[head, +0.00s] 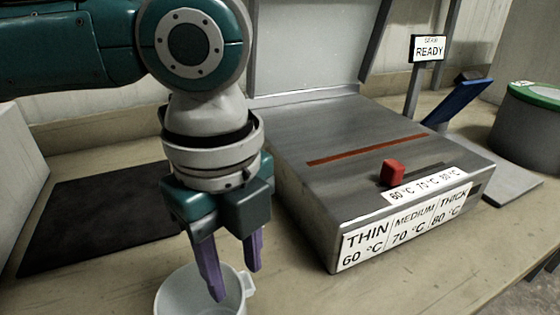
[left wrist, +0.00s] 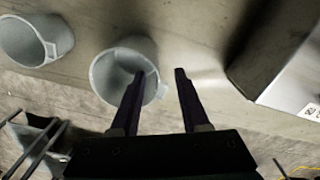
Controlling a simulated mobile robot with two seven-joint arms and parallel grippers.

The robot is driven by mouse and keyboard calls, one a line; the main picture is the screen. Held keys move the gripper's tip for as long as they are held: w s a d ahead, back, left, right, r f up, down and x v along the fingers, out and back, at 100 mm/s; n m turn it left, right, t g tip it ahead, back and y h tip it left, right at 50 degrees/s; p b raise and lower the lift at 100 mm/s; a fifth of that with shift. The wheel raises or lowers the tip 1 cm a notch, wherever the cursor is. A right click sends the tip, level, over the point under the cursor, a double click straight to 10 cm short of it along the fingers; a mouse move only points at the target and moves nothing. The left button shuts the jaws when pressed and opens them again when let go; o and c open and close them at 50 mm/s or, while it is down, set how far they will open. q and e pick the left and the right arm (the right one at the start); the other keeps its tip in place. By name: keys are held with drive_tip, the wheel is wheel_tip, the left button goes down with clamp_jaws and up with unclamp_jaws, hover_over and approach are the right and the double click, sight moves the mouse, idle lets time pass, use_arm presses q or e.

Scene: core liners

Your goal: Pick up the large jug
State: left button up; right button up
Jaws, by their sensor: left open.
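A pale grey-white jug (head: 172,296) with a handle stands at the bottom edge of the head view, partly cut off. My left gripper (head: 234,283) has two purple fingers pointing down over the jug's handle side. They are apart, with nothing held between them. The left wrist view shows two jugs: one in the middle (left wrist: 108,76), close to the fingers, and one at the upper left (left wrist: 25,42). The middle one looks somewhat larger. One finger overlaps its mouth, the other lies outside its handle side. I cannot tell whether either touches. My right gripper is not in view.
A metal heater box (head: 330,130) with a red slider knob (head: 393,173) and temperature labels stands just right of the gripper. A dark mat (head: 100,215) lies at left. A READY sign (head: 428,48), a blue lever (head: 458,100) and a green-rimmed bin (head: 530,125) are at right.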

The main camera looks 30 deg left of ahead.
use_arm(q)
drive_tip(key=shift+f, duration=0.6)
clamp_jaws()
idle(1.0)
